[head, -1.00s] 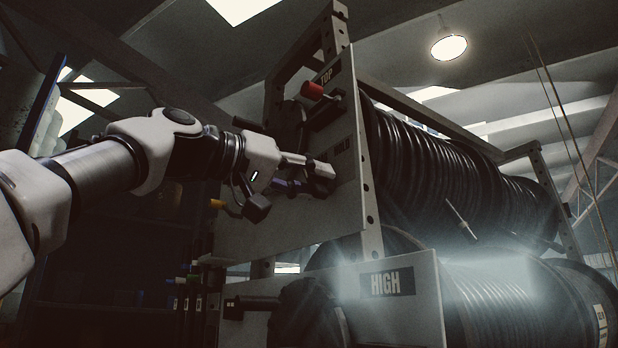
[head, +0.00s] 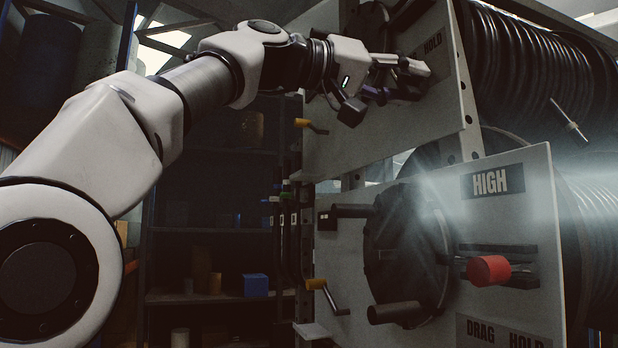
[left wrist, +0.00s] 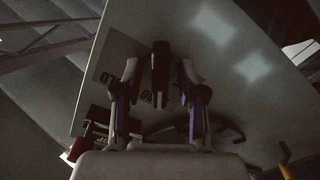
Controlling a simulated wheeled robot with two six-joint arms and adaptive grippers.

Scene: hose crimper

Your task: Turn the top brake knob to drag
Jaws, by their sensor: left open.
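The top panel (head: 370,135) is a light plate at the upper right in the head view. Its HOLD label (head: 433,44) shows just above my left gripper (head: 412,77), which is open. Its red brake knob is out of the head view. In the left wrist view, a red knob (left wrist: 76,149) shows in part at the lower left, beside a dark label, outside my left gripper's (left wrist: 158,68) spread fingers. A dark bar (left wrist: 160,75) shows between the fingers; I cannot tell whether they touch it. My right gripper is not in view.
Below stands the HIGH panel (head: 515,225) with its own red knob (head: 489,271), over DRAG and HOLD labels, and a dark wheel (head: 405,250) with handles. Hose reels (head: 530,80) stand behind the panels. Shelves (head: 215,235) stand further back on the left.

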